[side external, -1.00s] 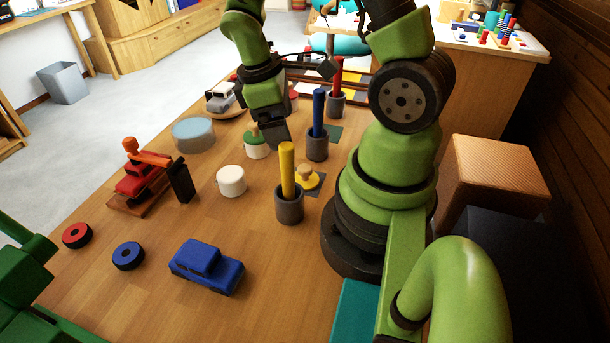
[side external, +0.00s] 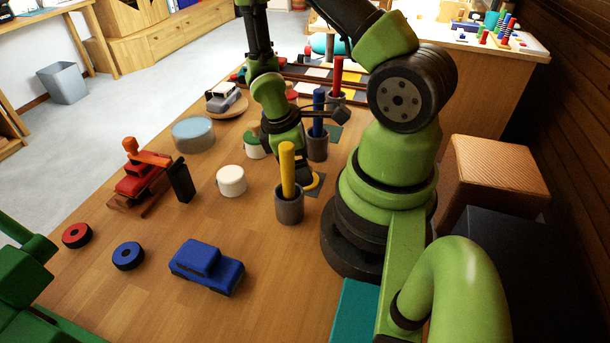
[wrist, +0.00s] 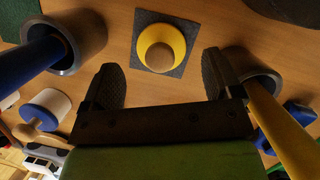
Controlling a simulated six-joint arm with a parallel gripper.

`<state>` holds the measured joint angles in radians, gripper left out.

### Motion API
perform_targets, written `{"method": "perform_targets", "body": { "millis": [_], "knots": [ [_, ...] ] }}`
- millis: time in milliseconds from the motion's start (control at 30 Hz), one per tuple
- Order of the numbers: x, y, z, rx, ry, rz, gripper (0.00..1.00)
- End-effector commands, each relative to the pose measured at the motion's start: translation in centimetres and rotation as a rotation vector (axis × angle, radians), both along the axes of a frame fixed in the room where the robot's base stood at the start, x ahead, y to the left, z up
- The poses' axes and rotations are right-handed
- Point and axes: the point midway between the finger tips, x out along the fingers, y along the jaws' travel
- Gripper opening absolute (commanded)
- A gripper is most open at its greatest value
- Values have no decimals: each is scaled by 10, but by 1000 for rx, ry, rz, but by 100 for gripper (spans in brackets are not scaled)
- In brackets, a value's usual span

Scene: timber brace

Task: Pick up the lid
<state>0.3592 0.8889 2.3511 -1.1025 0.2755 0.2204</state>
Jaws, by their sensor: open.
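The yellow lid (wrist: 172,38) with a round wooden knob lies on a small dark grey square mat (wrist: 185,65) in the wrist view. In the side external view only part of the lid (side external: 316,182) shows, behind the yellow rod and partly covered by my gripper (side external: 304,172). My gripper's two dark fingers (wrist: 160,65) are wide apart and empty. In the wrist view the lid lies between and beyond the fingertips, with no contact visible. The exact height of the fingertips over the mat is hard to tell.
A grey cup (side external: 289,207) with a yellow rod (side external: 287,168) stands close in front of the mat. Another cup (side external: 317,148) with a blue rod (side external: 318,121) stands behind it. A white pot (side external: 231,181) and a blue toy car (side external: 206,266) are nearby. The front table is mostly clear.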

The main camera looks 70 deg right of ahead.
Motion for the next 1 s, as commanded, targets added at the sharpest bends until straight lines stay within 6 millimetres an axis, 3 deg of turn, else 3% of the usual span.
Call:
{"method": "perform_targets", "body": {
  "millis": [333,733,933,1000],
  "knots": [
    [-7,-3,-22,0,2,0,85],
    [-7,-3,-25,1,-1,-2,85],
    [-7,-3,-25,1,-1,-2,39],
    [-7,-3,-25,1,-1,-2,37]
  ]
}}
